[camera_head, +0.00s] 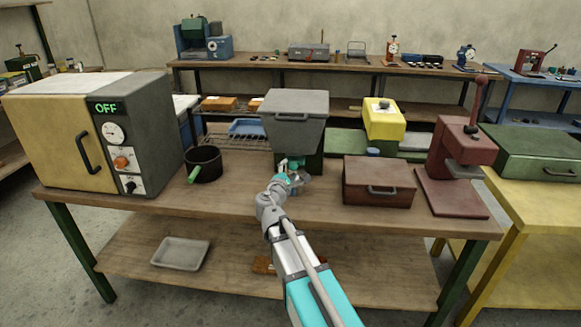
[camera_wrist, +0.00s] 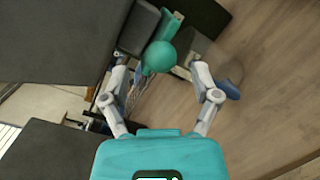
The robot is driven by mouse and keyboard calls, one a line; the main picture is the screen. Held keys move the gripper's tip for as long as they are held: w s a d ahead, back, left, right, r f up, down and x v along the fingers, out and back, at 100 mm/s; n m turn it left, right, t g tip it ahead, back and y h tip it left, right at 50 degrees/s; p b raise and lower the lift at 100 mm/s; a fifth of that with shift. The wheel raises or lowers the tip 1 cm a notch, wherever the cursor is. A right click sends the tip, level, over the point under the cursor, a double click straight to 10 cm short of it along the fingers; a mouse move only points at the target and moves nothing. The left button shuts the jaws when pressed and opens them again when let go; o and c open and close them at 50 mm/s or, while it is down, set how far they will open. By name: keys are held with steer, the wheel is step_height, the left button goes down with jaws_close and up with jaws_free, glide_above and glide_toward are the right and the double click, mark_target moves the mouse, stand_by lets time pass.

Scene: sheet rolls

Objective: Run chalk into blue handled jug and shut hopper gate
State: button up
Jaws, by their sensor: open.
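The grey hopper (camera_head: 295,112) stands on a dark green base at the middle of the bench. My gripper (camera_head: 291,172) is in front of its lower part. In the wrist view my gripper (camera_wrist: 160,72) is open, with a round teal knob (camera_wrist: 160,56) between or just beyond its fingertips; I cannot tell whether they touch it. The knob sits by a teal bar at the hopper's underside. A blue handle-like piece (camera_wrist: 228,90) shows beside the right finger. The jug's body is mostly hidden and I see no chalk.
A dark pot with a green handle (camera_head: 203,164) stands left of the hopper, beside a large oven (camera_head: 100,130). A red-brown box (camera_head: 379,182) and a dark red press (camera_head: 455,165) stand to the right. Bare bench lies in front of the pot.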

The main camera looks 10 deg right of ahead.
mark_target(291, 168)
steer(key=shift+x, duration=1.7)
jaws_close()
